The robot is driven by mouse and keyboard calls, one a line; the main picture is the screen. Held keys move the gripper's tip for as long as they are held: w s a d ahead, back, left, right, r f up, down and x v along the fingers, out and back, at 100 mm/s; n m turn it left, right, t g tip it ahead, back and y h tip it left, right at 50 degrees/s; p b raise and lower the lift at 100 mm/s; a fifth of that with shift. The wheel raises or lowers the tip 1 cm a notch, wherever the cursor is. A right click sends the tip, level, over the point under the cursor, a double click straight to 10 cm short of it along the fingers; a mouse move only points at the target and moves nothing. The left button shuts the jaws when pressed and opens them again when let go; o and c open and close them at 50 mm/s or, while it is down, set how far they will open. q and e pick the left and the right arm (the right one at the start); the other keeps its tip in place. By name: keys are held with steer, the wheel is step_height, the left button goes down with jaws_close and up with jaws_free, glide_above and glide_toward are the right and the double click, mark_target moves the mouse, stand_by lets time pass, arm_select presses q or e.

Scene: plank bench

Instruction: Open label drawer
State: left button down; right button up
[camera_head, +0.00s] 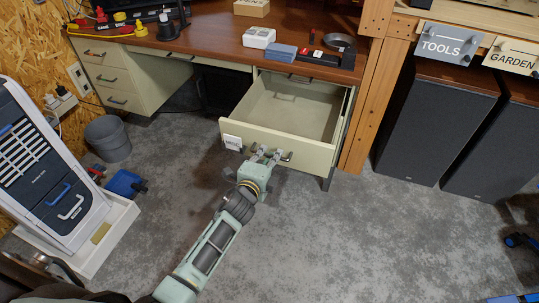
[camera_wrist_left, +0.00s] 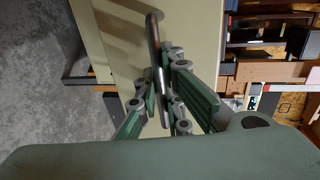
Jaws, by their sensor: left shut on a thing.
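The cream desk drawer (camera_head: 300,147) stands well pulled out from the desk's right side, and its inside looks empty. A white label (camera_head: 233,143) reading something like "MISC" is on the left part of its front. My left gripper (camera_head: 265,153) is at the drawer's front, shut on the dark drawer handle (camera_head: 287,157). In the left wrist view the handle (camera_wrist_left: 154,42) runs between the fingers of the left gripper (camera_wrist_left: 164,92), close to the cream drawer front (camera_wrist_left: 110,35). My right gripper is not in view.
The brown desktop (camera_head: 205,45) holds a white box (camera_head: 259,37), a blue box (camera_head: 280,53) and tools. A grey bin (camera_head: 107,138) and a white-blue unit (camera_head: 45,165) stand left. Dark speakers (camera_head: 435,120) stand right. The grey floor before the drawer is clear.

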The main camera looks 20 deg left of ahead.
arm_select(q)
steer(key=shift+f, duration=0.1)
steer(key=c, duration=2.2)
jaws_free()
steer(key=shift+o, duration=0.2)
steer(key=s+r, duration=0.2)
steer(key=s, duration=0.9)
steer(key=shift+s+a+r, duration=0.2)
steer(key=shift+s, duration=0.2)
